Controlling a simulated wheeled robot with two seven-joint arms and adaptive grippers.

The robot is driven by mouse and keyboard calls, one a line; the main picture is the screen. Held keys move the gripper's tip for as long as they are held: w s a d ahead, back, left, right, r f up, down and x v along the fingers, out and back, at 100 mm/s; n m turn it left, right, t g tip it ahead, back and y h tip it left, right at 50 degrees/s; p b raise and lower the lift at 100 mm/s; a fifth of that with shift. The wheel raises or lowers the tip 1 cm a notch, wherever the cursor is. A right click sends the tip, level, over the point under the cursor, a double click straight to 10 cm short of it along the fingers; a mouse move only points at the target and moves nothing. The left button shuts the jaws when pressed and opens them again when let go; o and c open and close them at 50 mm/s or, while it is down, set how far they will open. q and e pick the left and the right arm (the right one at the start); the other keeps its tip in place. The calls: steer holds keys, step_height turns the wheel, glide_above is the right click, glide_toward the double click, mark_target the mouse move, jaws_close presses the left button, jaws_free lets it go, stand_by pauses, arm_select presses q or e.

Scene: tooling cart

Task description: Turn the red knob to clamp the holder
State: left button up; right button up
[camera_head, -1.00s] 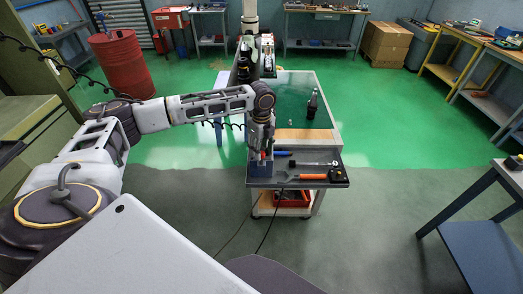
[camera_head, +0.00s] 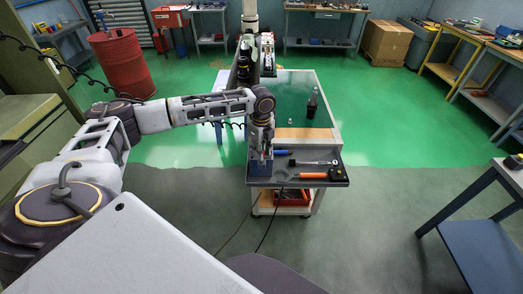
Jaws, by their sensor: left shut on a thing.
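My left gripper (camera_head: 261,154) reaches in from the left and points down over the left end of the dark tray on the cart. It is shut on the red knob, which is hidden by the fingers. A blue holder block (camera_head: 258,170) sits on the tray right under the gripper, partly covered by it. My right gripper is out of view.
On the dark tray (camera_head: 300,183) lie an orange-handled tool (camera_head: 311,175), a ratchet-like tool (camera_head: 315,162) and a blue-handled tool (camera_head: 282,152). A dark bottle (camera_head: 312,103) stands on the cart top behind. A red bin (camera_head: 292,197) sits below.

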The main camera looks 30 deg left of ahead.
arm_select(q)
steer(key=shift+n+p, duration=0.35)
steer(key=shift+n, duration=0.05)
steer(key=shift+n+p, duration=0.4)
steer(key=shift+n, duration=1.6)
steer(key=n, duration=1.2)
steer(key=shift+r, duration=0.1)
steer(key=o, duration=1.1)
steer(key=shift+c, duration=0.2)
